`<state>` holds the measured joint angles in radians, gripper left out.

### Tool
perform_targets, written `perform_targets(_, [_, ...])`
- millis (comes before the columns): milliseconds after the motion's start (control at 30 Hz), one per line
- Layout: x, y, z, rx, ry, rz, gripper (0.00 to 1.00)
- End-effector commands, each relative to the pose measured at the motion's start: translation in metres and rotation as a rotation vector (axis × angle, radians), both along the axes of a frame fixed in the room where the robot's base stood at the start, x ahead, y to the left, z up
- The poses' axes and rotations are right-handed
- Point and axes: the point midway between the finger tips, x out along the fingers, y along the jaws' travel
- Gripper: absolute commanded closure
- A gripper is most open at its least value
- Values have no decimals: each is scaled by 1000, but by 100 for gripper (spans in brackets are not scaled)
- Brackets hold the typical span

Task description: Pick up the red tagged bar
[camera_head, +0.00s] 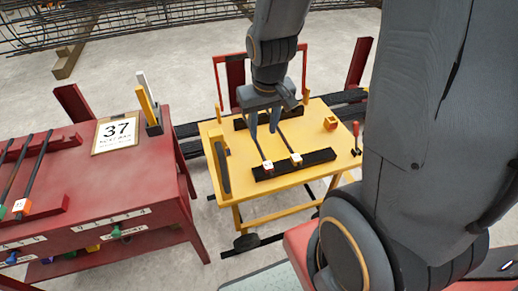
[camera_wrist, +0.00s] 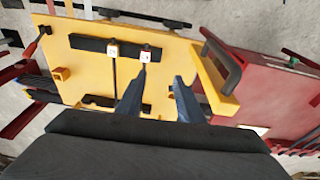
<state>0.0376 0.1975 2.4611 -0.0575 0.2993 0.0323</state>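On the yellow cart top (camera_head: 325,155) lie two dark bars. The left one carries a white tag with red on it (camera_head: 268,166), and its bar (camera_head: 259,149) runs back beneath my gripper. In the wrist view this red-marked tag (camera_wrist: 146,54) is the right one, and its bar is mostly hidden behind a finger. My gripper (camera_head: 264,130) is open and empty, pointing down over the cart. In the wrist view the fingertips (camera_wrist: 160,76) are spread wide. Their exact height above the bars is unclear.
Black rests (camera_head: 310,164) support the bars. An orange block (camera_head: 330,123) and a red-handled tool (camera_head: 356,135) are at the cart's right.

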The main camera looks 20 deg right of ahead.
Motion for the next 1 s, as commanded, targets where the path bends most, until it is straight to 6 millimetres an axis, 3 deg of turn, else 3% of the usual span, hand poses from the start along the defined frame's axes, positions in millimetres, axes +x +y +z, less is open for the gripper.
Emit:
perform_targets(200, [69,-28,-64,-13,-65,-15,66])
perform_targets(500, [137,-59,-158,-1,-163,-25,66])
perform_targets(700, [156,-68,-193,11,-202,-25,66])
perform_targets(1000, [164,-69,-215,15,-209,-26,66])
